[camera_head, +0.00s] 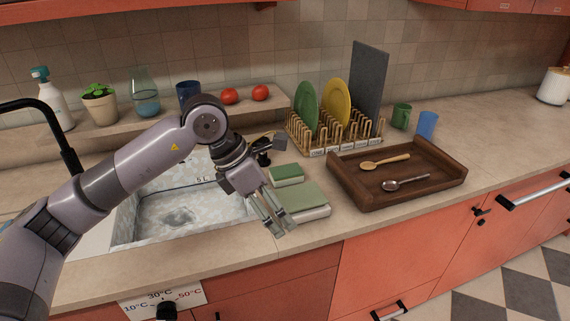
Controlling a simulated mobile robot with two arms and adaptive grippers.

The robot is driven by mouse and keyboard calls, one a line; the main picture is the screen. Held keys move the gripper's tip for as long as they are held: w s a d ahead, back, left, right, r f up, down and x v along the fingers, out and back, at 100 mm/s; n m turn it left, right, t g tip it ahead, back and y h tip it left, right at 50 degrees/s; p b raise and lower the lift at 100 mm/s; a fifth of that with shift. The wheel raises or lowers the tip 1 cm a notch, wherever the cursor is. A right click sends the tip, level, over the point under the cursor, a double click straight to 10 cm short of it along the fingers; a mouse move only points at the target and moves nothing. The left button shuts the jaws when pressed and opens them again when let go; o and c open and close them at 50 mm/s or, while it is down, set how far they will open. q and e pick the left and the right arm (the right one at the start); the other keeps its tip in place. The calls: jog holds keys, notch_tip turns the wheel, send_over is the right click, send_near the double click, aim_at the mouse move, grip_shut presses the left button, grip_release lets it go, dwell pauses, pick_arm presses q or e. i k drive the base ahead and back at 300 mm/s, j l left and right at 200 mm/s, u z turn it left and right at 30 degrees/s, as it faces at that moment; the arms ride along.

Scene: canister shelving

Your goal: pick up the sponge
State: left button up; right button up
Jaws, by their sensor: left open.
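A small green block with a pale lower side, which looks like the sponge (287,174), lies on the counter right of the sink. My left gripper (281,226) points down in front of it and to its left, near the counter's front edge. Its fingers are open and show nothing between them. The fingers overlap the left part of a larger pale green folded cloth (308,199), which lies just in front of the sponge. I cannot tell whether they touch it. My right gripper is not in view.
The sink (180,216) is to the left. A wooden tray (439,192) with two spoons is to the right. Behind stand a rack (316,150) with a green plate (306,106), a yellow plate (336,104) and a grey board (369,80). The counter at far right is mostly clear.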

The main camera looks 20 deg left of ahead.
aim_at(283, 176)
jog(key=i+j, duration=0.25)
jog(key=i, duration=0.2)
jog(key=i+j, duration=0.2)
jog(key=i, duration=0.25)
